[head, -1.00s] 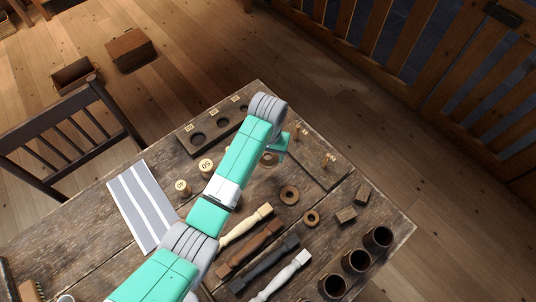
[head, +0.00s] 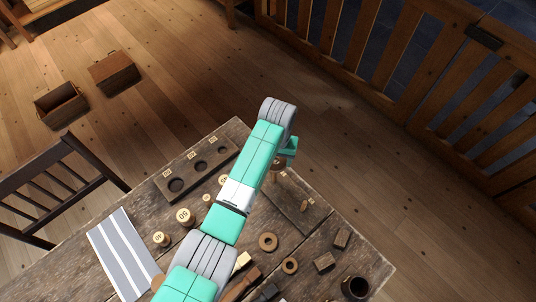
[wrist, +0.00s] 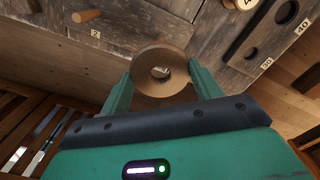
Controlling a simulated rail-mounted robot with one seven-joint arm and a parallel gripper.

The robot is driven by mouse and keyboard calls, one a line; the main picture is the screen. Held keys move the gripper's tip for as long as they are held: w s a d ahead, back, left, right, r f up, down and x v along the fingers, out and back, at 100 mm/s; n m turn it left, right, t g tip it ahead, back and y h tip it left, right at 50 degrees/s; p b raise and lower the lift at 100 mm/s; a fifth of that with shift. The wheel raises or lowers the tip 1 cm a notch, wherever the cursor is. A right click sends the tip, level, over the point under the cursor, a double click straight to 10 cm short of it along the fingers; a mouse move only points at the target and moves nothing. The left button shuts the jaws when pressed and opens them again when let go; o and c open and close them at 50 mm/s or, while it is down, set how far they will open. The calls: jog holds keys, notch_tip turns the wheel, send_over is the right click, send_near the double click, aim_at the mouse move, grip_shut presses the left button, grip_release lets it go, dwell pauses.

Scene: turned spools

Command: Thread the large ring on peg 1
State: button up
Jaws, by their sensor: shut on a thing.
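My gripper (wrist: 161,82) is shut on the large ring (wrist: 160,92), a brown wooden ring with a central hole, shown in the wrist view. The green fingers grip its two opposite sides. Something pale and small shows through the hole; I cannot tell whether it is a peg. The peg board shows in the head view, with a peg (head: 304,203) near its right part. In the wrist view a wooden peg (wrist: 87,16) stands by the label 2. Peg 1 is not clearly visible. My arm hides much of the gripper in the head view.
Two smaller rings (head: 268,242) (head: 290,266) lie on the table. A dark board with several round holes (head: 222,150) lies at the back left. Numbered knobs (head: 185,215) stand near a striped mat (head: 121,255). Small blocks (head: 325,262) and a dark cup (head: 354,287) are at right.

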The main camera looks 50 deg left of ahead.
jog(key=shift+f+b, duration=3)
jog(key=shift+b, duration=0.25)
jog(key=shift+r+p, duration=0.15)
jog(key=shift+p, duration=0.6)
jog(key=shift+f, duration=0.2)
jog(key=shift+f+b, duration=0.65)
jog(key=shift+f, duration=0.3)
jog(key=shift+f, duration=0.1)
jog(key=shift+f, duration=0.5)
